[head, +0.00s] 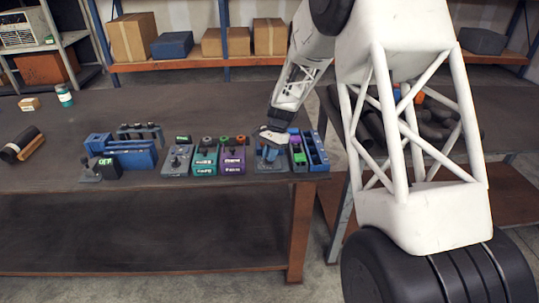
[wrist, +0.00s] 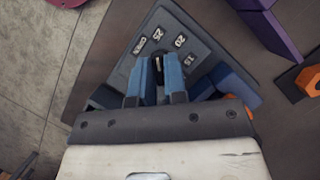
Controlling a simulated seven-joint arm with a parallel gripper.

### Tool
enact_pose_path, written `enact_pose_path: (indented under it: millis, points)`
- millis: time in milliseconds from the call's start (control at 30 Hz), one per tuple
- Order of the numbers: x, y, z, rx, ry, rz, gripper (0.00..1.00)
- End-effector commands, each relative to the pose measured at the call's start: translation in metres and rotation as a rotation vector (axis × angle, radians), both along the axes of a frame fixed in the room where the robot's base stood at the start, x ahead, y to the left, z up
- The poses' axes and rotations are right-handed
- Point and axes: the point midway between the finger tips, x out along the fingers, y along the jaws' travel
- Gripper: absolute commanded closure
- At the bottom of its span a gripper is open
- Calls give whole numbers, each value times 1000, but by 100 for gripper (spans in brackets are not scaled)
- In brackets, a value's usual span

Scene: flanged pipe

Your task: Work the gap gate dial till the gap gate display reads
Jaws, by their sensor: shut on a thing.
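My gripper (wrist: 160,78) has its two blue fingers closed around a dark, narrow dial knob (wrist: 157,62) on a blue-grey panel (wrist: 122,72). White-on-black labels OPEN, 25, 20 and 15 curve around the panel beyond the knob. The fingers hide most of the knob, and I cannot tell exactly which label it points at. In the head view my gripper (head: 270,148) is low over the panel (head: 267,166) near the table's front edge. I cannot make out a readable gap gate display in either view.
Grey (head: 177,161), teal (head: 205,160) and purple (head: 233,160) control boxes stand left of my gripper. A blue tray (head: 317,155) is close on its right. Further left are a blue fixture (head: 135,155) and a small display reading OFF (head: 107,169).

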Motion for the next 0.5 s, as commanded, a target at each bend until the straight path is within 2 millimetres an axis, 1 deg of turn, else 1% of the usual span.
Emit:
enact_pose_path:
  millis: [33, 500]
  points:
    - [-2, 0, -3, -1, 5, -12, 100]
    - [-2, 0, -4, -1, 7, -37, 100]
